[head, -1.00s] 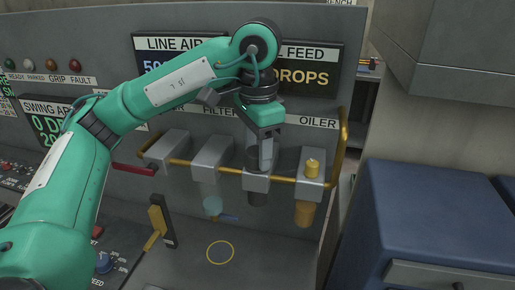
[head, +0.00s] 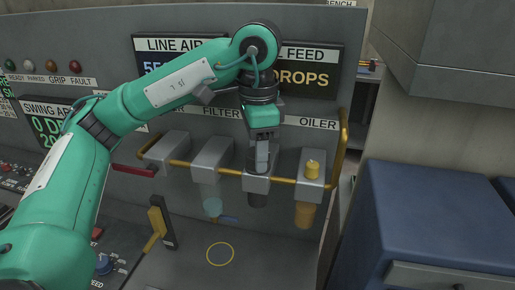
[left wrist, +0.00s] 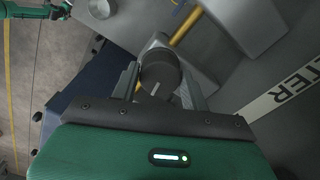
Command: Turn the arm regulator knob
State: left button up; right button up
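A dark round knob with a short pale mark (left wrist: 160,82) shows in the left wrist view, between the fingers of my left gripper (left wrist: 161,88). In the head view my left gripper (head: 262,160) points down onto the top of the third grey block (head: 256,184) from the left in a row. Its fingers flank the knob closely on both sides and appear closed on it. The fingers mostly hide the knob in the head view, and my arm hides the label above this block. The LINE AIR display (head: 151,69) is partly covered by my arm. My right gripper is out of view.
A yellow pipe (head: 228,172) runs along the blocks. A yellow-handled lever (head: 157,219) is lower left. A blue cabinet (head: 430,215) stands at right.

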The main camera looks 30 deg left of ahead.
pick_arm(q)
jog(key=o, duration=0.4)
jog(key=shift+o, duration=0.2)
notch_tip(320, 180, up, 14)
jog(key=p, duration=0.1)
dwell(0.5)
dwell(0.4)
